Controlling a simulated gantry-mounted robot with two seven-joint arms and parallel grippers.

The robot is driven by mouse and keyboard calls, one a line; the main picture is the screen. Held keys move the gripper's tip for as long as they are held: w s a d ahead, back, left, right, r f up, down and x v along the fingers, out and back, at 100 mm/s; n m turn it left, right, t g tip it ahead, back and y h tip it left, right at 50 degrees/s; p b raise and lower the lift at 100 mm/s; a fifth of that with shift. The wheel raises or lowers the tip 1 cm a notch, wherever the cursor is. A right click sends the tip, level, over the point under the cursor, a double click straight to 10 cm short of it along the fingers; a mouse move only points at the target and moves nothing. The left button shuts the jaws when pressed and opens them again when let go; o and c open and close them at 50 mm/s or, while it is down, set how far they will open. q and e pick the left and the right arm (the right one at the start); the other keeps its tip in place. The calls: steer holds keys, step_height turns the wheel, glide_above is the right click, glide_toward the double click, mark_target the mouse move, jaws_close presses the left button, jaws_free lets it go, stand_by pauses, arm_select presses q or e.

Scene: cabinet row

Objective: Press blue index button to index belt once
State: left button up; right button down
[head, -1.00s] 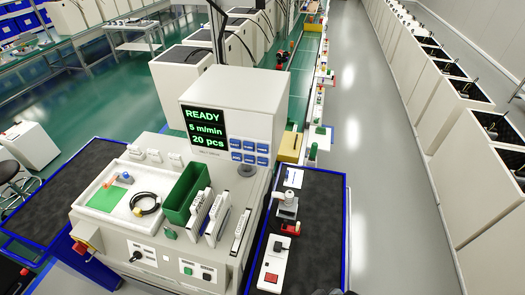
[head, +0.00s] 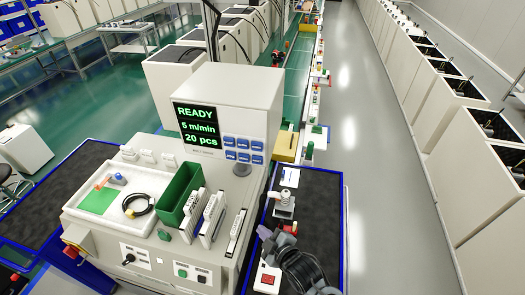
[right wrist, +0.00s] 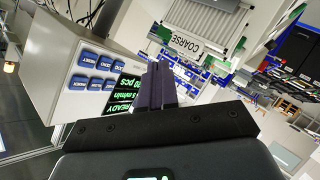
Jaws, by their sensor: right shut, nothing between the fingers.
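The white control box (head: 262,98) has a screen (head: 198,125) reading READY, 5 m/min, 20 pcs. Several blue buttons (head: 243,143) sit in two rows right of the screen. In the right wrist view the blue buttons (right wrist: 81,82) appear at left, tilted, with small white labels; I cannot tell which one is the index button. My right gripper (head: 263,232) is shut and empty, below and right of the buttons, apart from them. Its closed purple fingers (right wrist: 160,86) point toward the control box side in the wrist view. My left gripper is not in view.
A white tray (head: 83,222) and a green bin (head: 180,193) stand on the machine top, beside upright white plates (head: 211,218). A dark blue-edged side table (head: 323,215) holds a small white-and-red device (head: 268,279). A grey aisle lies clear to the right.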

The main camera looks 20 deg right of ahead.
mark_target(257, 147)
steer(key=w+r+n+t+b, duration=0.1)
steer(key=w+r+t, duration=0.2)
steer(key=w+r, duration=0.9)
steer(key=shift+d+r+t+y+b, duration=0.2)
steer(key=shift+r+t+y+b, duration=0.15)
steer(key=shift+r, duration=0.45)
steer(key=w+d, duration=0.1)
steer(key=w, duration=0.1)
steer(key=w+d+b, duration=0.1)
steer(key=w+d, duration=0.1)
steer(key=w+d+b, duration=0.1)
steer(key=w+d, duration=0.1)
steer(key=shift+w+d, duration=0.25)
steer(key=shift+w, duration=0.15)
steer(key=shift+w, duration=0.1)
stand_by(1.2)
steer(key=shift+w+d, duration=0.2)
stand_by(0.4)
